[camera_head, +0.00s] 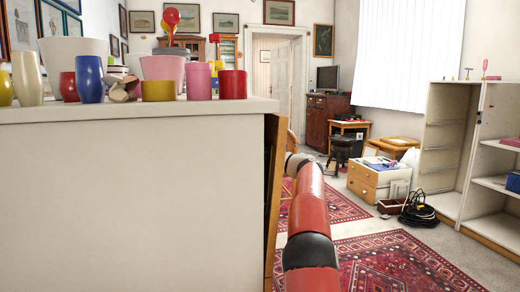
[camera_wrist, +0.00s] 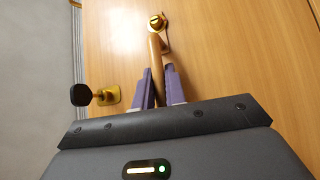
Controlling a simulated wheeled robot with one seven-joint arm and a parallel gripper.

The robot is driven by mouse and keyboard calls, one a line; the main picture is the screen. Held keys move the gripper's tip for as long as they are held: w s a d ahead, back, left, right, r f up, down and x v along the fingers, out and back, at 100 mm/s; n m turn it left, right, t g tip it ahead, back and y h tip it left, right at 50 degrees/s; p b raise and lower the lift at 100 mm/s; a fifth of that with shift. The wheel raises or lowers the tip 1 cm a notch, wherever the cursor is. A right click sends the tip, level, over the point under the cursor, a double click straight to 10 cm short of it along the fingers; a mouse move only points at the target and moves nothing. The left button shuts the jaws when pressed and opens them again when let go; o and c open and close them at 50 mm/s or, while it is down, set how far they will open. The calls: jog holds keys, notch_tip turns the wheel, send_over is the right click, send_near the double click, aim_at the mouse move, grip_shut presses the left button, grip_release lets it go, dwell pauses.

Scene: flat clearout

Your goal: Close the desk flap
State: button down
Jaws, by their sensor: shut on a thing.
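The desk flap is a light wood panel (camera_wrist: 225,60) that fills most of the wrist view. In the head view the flap (camera_head: 275,170) shows as a narrow upright wooden edge at the right end of the white unit, with a dark gap beside it. My gripper (camera_wrist: 158,88), with purple-grey fingers, is shut on a slim brown wooden handle (camera_wrist: 155,55). The handle runs to a round brass fitting (camera_wrist: 156,22) on the panel. In the head view my arm reaches along the flap; my gripper is hidden there.
A dark knob on a brass plate (camera_wrist: 108,95) sticks out left of my fingers. The white unit (camera_head: 130,200) fills the head view's left, with cups and vases on top. A white shelf (camera_head: 445,150) stands right; black cable (camera_head: 418,210) lies on the floor. The red rug (camera_head: 400,262) is clear.

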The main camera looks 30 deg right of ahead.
jog(key=shift+w+a+r+n+g+p, duration=0.15)
jog(key=shift+a+r+n+g+p, duration=0.2)
jog(key=shift+a, duration=0.3)
jog(key=c, duration=1.5)
grip_release()
jog(key=shift+d+f, duration=0.1)
jog(key=shift+f, duration=0.1)
jog(key=shift+o, duration=0.2)
jog(key=b+v, duration=0.2)
jog(key=v, duration=0.5)
jog(key=shift+s+d, duration=0.2)
jog(key=shift+s, duration=0.1)
jog(key=shift+f, duration=0.1)
